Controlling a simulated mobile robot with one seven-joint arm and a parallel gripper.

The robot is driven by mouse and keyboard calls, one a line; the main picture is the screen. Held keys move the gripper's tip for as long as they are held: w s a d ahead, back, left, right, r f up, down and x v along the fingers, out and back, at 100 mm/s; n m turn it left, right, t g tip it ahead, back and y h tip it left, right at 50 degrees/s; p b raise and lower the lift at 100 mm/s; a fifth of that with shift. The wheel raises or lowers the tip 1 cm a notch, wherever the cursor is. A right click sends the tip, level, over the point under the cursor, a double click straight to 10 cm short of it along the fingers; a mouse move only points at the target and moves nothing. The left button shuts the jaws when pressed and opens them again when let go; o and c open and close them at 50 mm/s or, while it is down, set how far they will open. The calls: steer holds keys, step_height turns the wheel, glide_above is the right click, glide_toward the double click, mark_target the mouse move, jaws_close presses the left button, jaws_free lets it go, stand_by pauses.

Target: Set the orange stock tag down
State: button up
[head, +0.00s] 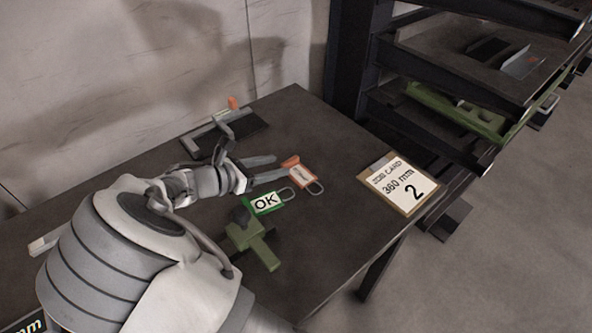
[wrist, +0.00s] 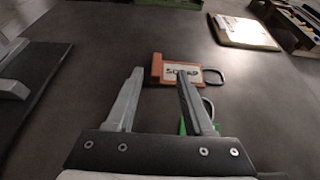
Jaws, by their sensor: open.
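The orange stock tag (head: 302,174) has a white label and a grey wire loop, and appears to lie flat on the dark table. In the wrist view the tag (wrist: 170,59) is just beyond my fingertips, its loop to the right. My gripper (head: 281,165) is open, its two fingers apart and low over the table. In the wrist view the gripper (wrist: 160,72) has nothing clamped between its fingers. The right finger overlaps the tag's near edge in the picture; I cannot tell whether they touch.
A green OK tag (head: 266,203) lies close to my gripper, beside a green tool-like part (head: 254,245). A grey fixture on a dark plate (head: 245,132) stands at the back. A dark rack (head: 440,120) stands beyond.

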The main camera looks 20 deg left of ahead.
mark_target(289, 161)
steer(key=x, duration=0.4)
steer(key=shift+w+b, duration=0.35)
steer(key=shift+a, duration=0.1)
jaws_close()
